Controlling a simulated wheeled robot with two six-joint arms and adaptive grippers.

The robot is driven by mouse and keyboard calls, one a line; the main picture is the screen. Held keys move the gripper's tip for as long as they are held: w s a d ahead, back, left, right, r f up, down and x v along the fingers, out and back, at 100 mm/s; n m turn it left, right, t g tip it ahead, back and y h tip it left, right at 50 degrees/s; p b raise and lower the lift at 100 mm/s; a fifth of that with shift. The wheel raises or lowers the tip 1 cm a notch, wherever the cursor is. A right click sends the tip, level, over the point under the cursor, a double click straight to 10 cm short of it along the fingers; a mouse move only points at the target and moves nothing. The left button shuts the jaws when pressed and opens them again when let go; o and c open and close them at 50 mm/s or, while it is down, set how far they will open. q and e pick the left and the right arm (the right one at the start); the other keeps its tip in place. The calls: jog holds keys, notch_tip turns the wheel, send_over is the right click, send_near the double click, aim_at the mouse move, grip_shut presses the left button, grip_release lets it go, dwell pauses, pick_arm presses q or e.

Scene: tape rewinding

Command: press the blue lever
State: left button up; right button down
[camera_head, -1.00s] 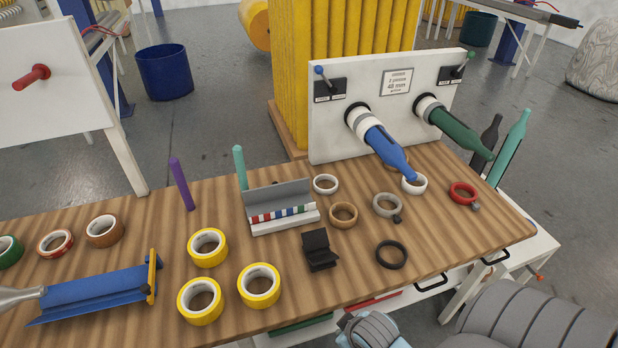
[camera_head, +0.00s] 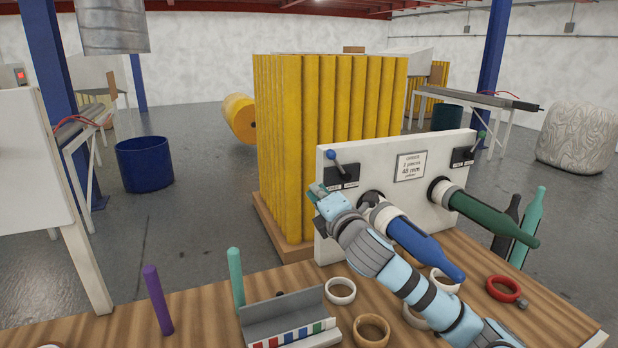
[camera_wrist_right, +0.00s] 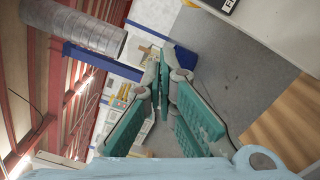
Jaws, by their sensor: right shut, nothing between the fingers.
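The blue lever (camera_head: 331,156) has a blue ball tip and stands on a black mount at the upper left of the white panel (camera_head: 372,162) in the head view. My right gripper (camera_head: 316,189) is shut and empty, in front of the panel's left edge. In the head view it appears just below and left of the lever; I cannot tell whether it touches the mount. In the right wrist view its teal fingers (camera_wrist_right: 164,68) are together, and the lever does not show there. My left gripper is not in view.
A green lever (camera_head: 480,136) is at the panel's upper right. A blue spindle (camera_head: 428,250) and a green spindle (camera_head: 495,216) stick out of the panel. My right forearm crosses above tape rolls on the wooden table (camera_head: 205,312).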

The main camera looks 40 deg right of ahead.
aim_at(337, 164)
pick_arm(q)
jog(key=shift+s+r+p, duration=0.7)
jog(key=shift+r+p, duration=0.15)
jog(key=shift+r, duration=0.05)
pick_arm(e)
jog(key=w+d+r, duration=0.2)
jog(key=w+d, duration=0.4)
jog(key=d, duration=0.1)
jog(key=shift+w+d+r, duration=0.3)
jog(key=shift+w, duration=0.1)
jog(key=shift+w+a, duration=0.1)
